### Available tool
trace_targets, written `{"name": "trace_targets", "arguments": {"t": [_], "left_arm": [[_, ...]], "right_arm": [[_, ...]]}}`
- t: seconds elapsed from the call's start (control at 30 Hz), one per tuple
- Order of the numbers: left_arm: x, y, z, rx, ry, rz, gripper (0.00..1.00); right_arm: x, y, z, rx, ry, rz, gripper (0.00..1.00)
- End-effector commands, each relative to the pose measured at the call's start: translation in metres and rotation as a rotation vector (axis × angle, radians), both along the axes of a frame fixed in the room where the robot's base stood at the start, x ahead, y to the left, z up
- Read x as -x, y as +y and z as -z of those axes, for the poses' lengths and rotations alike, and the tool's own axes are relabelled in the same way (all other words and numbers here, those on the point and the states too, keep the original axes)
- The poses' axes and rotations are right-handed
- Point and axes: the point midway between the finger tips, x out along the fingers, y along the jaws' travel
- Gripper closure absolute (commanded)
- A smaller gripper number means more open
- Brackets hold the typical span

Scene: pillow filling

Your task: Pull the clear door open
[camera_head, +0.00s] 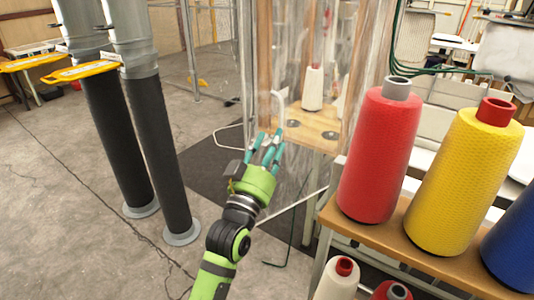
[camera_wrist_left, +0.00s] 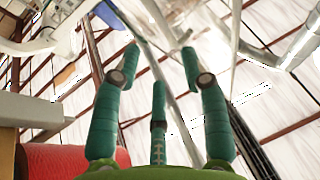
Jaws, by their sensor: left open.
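The clear door (camera_head: 293,72) is a see-through panel in front of a wooden frame, in the upper middle of the head view. A pale curved handle (camera_head: 279,104) shows on it. My left gripper (camera_head: 268,143) has teal fingers and is just below the handle, close to it. Its fingers are spread with nothing visibly held; the left wrist view shows them apart too (camera_wrist_left: 160,55). I cannot tell whether a fingertip touches the handle. The door's exact edges are hard to make out. My right gripper is not in view.
Large red (camera_head: 372,155) and yellow (camera_head: 463,180) thread cones stand on a wooden shelf (camera_head: 400,245) right of my left arm. A white cone (camera_head: 313,88) stands on a wooden board behind the clear panel. Dark posts (camera_head: 165,150) stand left; concrete floor between is open.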

Motion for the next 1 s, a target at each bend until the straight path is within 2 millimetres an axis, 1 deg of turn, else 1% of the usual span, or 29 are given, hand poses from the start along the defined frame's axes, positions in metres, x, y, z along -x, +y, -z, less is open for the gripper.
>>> {"name": "trace_targets", "arguments": {"t": [0.03, 0.1, 0.2, 0.5, 0.53, 0.57, 0.6, 0.63, 0.67, 0.73, 0.77, 0.8, 0.87, 0.9, 0.97, 1.0], "left_arm": [[0.008, 0.003, 0.004, -0.001, 0.001, 0.000, 0.56], [0.015, 0.006, 0.007, -0.001, 0.001, 0.000, 0.56], [0.022, 0.008, 0.009, -0.001, -0.001, 0.001, 0.56], [0.024, 0.009, 0.010, 0.000, -0.002, 0.001, 0.56], [0.024, 0.009, 0.010, 0.000, -0.002, 0.001, 0.60], [0.024, 0.009, 0.011, -0.001, 0.000, 0.000, 0.72], [0.023, 0.009, 0.015, -0.004, 0.007, 0.000, 0.88], [0.022, 0.009, 0.020, -0.008, 0.018, -0.001, 1.00], [0.020, 0.009, 0.029, -0.014, 0.036, -0.003, 1.00], [0.013, 0.010, 0.067, -0.038, 0.108, -0.010, 1.00], [0.010, 0.011, 0.089, -0.053, 0.152, -0.013, 1.00], [0.008, 0.014, 0.125, -0.075, 0.221, -0.019, 1.00], [0.009, 0.020, 0.188, -0.112, 0.341, -0.029, 1.00], [0.014, 0.025, 0.234, -0.139, 0.428, -0.035, 1.00], [0.030, 0.035, 0.302, -0.180, 0.556, -0.046, 1.00], [0.044, 0.043, 0.345, -0.206, 0.641, -0.051, 1.00]], "right_arm": [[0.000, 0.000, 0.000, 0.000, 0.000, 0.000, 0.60], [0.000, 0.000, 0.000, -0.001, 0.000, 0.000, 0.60], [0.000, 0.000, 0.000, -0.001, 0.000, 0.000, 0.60], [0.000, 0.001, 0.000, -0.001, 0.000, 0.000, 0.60], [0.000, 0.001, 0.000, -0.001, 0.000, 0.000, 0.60], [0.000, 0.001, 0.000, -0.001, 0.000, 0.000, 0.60], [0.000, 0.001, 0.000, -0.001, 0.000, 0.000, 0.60], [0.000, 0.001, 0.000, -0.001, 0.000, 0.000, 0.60], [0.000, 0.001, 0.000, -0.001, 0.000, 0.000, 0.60], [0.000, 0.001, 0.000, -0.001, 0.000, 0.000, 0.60], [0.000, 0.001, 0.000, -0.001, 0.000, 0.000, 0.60], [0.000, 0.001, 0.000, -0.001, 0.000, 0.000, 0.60], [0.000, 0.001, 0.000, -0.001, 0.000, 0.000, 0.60], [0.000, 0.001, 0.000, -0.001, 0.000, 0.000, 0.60], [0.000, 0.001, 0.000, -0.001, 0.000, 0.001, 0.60], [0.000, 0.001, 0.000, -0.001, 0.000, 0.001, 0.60]]}}
